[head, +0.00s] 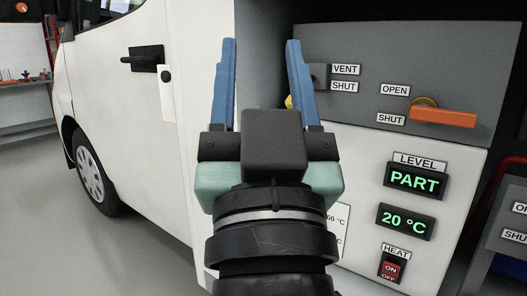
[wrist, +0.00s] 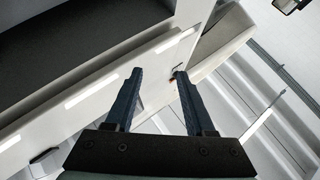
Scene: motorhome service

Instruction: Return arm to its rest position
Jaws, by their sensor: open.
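My gripper (head: 258,85) is in the middle of the head view, in front of the motorhome's side. Its two blue fingers point up and stand well apart, with nothing between them. It also shows in the wrist view (wrist: 156,73), again open and empty. My arm hides the lower middle of the head view. Behind the fingers is the grey panel (head: 450,60) with a dark knob (head: 319,76) beside VENT and SHUT labels, just right of the right finger. Something yellow behind that finger is mostly hidden.
An orange lever (head: 443,117) lies level near the SHUT label. Below it, displays read PART (head: 415,180) and 20 °C (head: 405,221), above a red HEAT switch (head: 391,269). The white vehicle (head: 130,80) fills the left. Grey floor (head: 60,250) is clear at lower left.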

